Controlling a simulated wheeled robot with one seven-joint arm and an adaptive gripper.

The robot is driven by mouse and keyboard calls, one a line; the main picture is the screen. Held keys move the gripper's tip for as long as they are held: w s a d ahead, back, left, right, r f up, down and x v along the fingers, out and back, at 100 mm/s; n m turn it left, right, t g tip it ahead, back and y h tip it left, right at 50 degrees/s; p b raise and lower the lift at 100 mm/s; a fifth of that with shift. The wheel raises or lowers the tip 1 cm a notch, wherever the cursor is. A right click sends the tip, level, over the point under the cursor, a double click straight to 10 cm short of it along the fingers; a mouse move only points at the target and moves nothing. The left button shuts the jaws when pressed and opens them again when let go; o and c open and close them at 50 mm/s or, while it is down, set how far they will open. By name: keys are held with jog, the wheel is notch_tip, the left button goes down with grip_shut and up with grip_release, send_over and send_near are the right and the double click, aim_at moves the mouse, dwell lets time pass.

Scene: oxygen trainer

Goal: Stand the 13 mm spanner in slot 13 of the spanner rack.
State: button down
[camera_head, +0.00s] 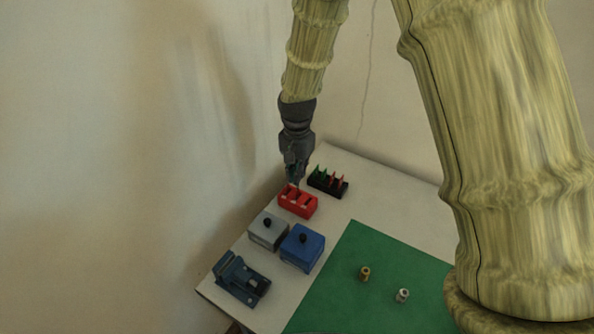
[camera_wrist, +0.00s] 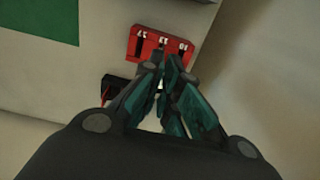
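The red spanner rack (camera_head: 298,202) stands on the pale table, and its labels 17, 13 and 10 read upside down in the wrist view (camera_wrist: 141,51). My gripper (camera_head: 296,182) points down directly over the rack. In the wrist view its teal fingers (camera_wrist: 168,64) come close together in front of the middle of the rack, by label 13. I cannot make out the 13 mm spanner; the fingers hide that part of the rack and whatever may be between them. I cannot tell whether the tips touch the rack.
A black rack (camera_head: 327,184) with green and red upright pieces stands just behind. Nearer are a grey box (camera_head: 267,234) and a blue box (camera_head: 302,250) with black knobs, and a dark blue vise-like fixture (camera_head: 240,280). A green mat (camera_head: 375,245) carries two small fittings.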

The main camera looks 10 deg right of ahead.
jog(key=shift+f, duration=0.5)
jog(key=c, duration=1.6)
grip_release()
jog(key=shift+o, duration=0.2)
jog(key=shift+r, duration=0.1)
notch_tip(320, 180, up, 12)
